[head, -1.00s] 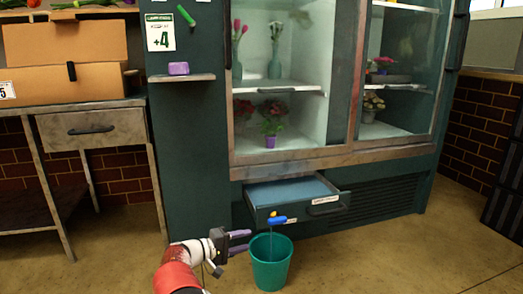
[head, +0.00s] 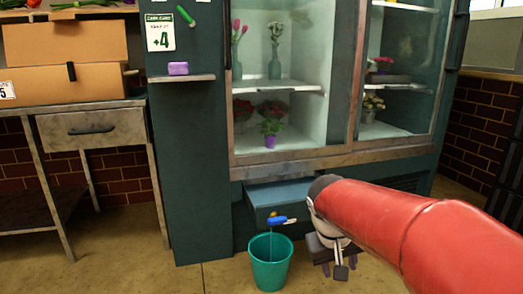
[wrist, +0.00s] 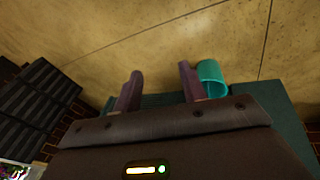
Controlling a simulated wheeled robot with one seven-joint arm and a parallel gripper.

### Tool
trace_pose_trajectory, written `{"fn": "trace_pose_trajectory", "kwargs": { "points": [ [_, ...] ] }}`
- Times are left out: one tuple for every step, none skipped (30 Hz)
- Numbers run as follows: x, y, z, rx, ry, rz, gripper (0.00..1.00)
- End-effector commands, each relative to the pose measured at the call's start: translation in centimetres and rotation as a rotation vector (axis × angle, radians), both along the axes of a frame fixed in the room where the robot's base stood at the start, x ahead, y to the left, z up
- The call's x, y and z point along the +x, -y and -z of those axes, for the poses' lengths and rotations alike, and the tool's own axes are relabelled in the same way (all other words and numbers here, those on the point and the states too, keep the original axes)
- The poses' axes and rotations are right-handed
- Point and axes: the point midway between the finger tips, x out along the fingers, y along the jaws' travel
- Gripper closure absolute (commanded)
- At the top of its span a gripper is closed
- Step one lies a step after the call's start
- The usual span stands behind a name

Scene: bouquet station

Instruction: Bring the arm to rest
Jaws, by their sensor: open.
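My gripper (head: 340,266) hangs low in front of the cooler, to the right of the teal bucket, with its purple fingers pointing down. My red arm reaches in from the right and hides part of the cooler's base. In the wrist view my gripper (wrist: 160,72) is open, its two fingers apart with only bare floor between them. The teal bucket (wrist: 211,80) shows just beyond the right finger there; I cannot tell whether they touch.
The teal bucket (head: 270,262) stands on the floor under a blue tap (head: 278,220). A workbench (head: 95,132) with boxes is at the left. The left floor is clear.

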Motion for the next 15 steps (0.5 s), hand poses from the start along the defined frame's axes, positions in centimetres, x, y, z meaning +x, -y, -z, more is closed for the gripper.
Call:
{"fn": "trace_pose_trajectory", "kwargs": {
  "points": [
    [-2.3,0.4,-0.7,0.049,0.03,0.008,0.58],
    [-3.5,0.4,-0.9,0.075,0.045,0.01,0.58],
    [-5.1,0.4,-1.1,0.107,0.066,0.011,0.58],
    [-6.3,0.4,-1.2,0.128,0.082,0.011,0.58],
    [-7.3,0.3,-1.2,0.147,0.097,0.012,0.58],
    [-8.7,0.2,-1.2,0.17,0.116,0.014,0.58],
    [-9.5,0.1,-1.2,0.184,0.131,0.014,0.58],
    [-10.3,0.0,-1.2,0.196,0.145,0.015,0.58],
    [-11.4,-0.1,-1.1,0.212,0.162,0.017,0.58],
    [-12.1,-0.2,-1.0,0.221,0.174,0.017,0.58],
    [-12.7,-0.3,-0.9,0.231,0.186,0.018,0.58],
    [-13.5,-0.4,-0.8,0.241,0.203,0.02,0.58],
    [-14.1,-0.5,-0.6,0.248,0.214,0.021,0.58],
    [-14.7,-0.6,-0.5,0.254,0.224,0.023,0.58],
    [-15.4,-0.8,-0.3,0.262,0.24,0.023,0.58]
  ]
}}
